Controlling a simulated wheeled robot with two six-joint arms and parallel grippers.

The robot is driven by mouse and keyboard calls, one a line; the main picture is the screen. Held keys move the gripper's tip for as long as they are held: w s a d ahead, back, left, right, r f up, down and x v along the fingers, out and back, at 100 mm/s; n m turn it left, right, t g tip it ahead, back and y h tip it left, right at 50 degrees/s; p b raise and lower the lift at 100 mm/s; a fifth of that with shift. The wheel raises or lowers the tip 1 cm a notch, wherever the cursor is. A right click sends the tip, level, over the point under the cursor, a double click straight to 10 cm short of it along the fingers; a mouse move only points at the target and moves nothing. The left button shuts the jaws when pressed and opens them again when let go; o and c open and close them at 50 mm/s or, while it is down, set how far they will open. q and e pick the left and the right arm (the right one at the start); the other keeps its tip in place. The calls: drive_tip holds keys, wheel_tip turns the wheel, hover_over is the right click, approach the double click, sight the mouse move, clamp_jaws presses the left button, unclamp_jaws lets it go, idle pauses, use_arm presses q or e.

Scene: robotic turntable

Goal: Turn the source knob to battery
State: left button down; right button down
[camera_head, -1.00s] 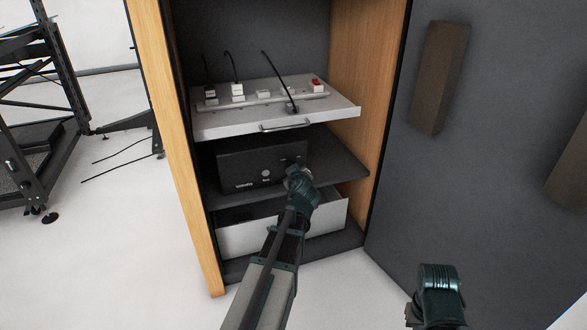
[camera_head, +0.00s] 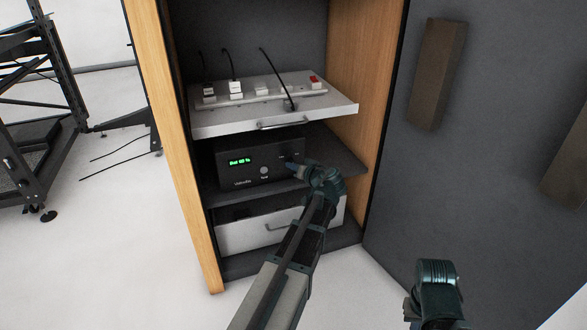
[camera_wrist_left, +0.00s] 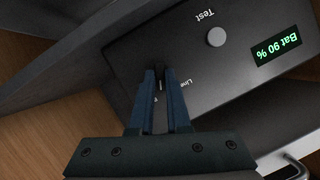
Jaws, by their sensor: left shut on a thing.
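The black power unit (camera_head: 225,178) stands on the cabinet's middle shelf; its front panel also shows in the left wrist view (camera_wrist_left: 226,72). Its screen (camera_head: 240,161) is lit green and reads "Bat 90 %" in the left wrist view (camera_wrist_left: 278,52), upside down there. The small dark source knob (camera_wrist_left: 159,72) is between the blue fingertips of my left gripper (camera_wrist_left: 160,82), which is shut on it. A "Line" label shows beside the fingers; another label there is mostly hidden. In the head view my left gripper (camera_head: 294,168) meets the panel's right part.
A round button (camera_wrist_left: 216,36) labelled "Test" is near the knob. Above is a pull-out shelf (camera_head: 220,124) with plugs and a power strip. Below is a white drawer (camera_head: 260,232). The wooden cabinet side (camera_head: 366,85) is close on the right. Part of my right arm shows at lower right.

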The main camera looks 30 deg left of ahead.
use_arm(q)
drive_tip(key=shift+w+d+f+m+g+y+b, duration=0.1)
drive_tip(key=shift+m+g+y+b, duration=0.25)
drive_tip(key=shift+m, duration=0.35)
drive_tip(key=shift+f+m+g+y+b, duration=0.15)
drive_tip(key=shift+m+y+b, duration=0.25)
drive_tip(key=shift+m, duration=0.3)
drive_tip(key=shift+r, duration=0.15)
drive_tip(key=c, duration=0.9)
unclamp_jaws()
drive_tip(key=p+v, duration=0.3)
drive_tip(key=v, duration=1)
drive_tip(key=shift+d+r, duration=0.1)
drive_tip(key=shift+d, duration=0.25)
drive_tip(key=shift+p, duration=0.35)
